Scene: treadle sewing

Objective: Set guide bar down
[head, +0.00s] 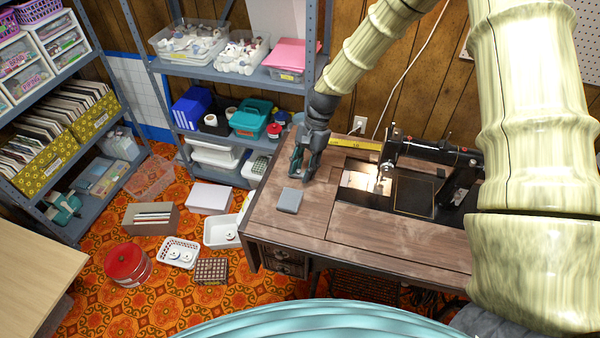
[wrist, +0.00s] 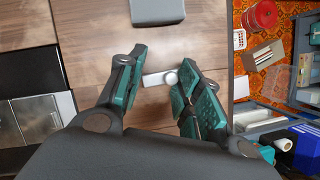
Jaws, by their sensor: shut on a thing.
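The guide bar (wrist: 156,79) is a small pale silver bar with a round knob at one end. In the wrist view it lies between the green-padded fingers of my gripper (wrist: 160,72), which is shut on it. In the head view my gripper (head: 306,168) points down at the left part of the wooden sewing table (head: 270,228). The guide bar cannot be made out there, hidden by the fingers or too small. I cannot tell whether the bar touches the tabletop.
A grey block (head: 289,200) lies on the table in front of my gripper. The black sewing machine (head: 430,155) stands to the right, with a yellow ruler strip (head: 355,143) behind. Shelves (head: 235,78) stand behind left. The table's front left is clear.

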